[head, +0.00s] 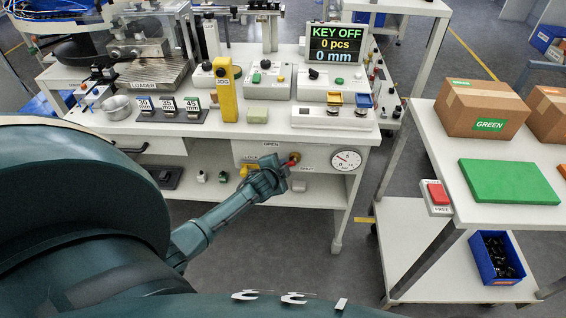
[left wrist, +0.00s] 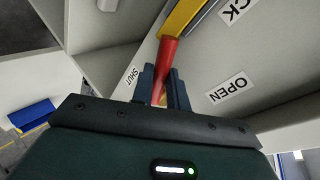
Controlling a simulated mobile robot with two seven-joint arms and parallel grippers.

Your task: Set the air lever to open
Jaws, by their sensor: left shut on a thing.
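The air lever (left wrist: 168,55) has a red handle, with a yellow part (left wrist: 182,17) at its far end in the left wrist view. My left gripper (left wrist: 160,78) is shut on the red handle. The handle lies between the SHUT label (left wrist: 131,77) and the OPEN label (left wrist: 228,89), nearer SHUT. My right gripper is not in view.
The white bench top (head: 200,122) overhangs the lever panel and holds several fixtures. A lower shelf (head: 300,199) runs beneath it. A display (head: 336,44) reads KEY OFF. At right stands a cart (head: 500,215) with boxes and a green block. Floor between bench and cart is clear.

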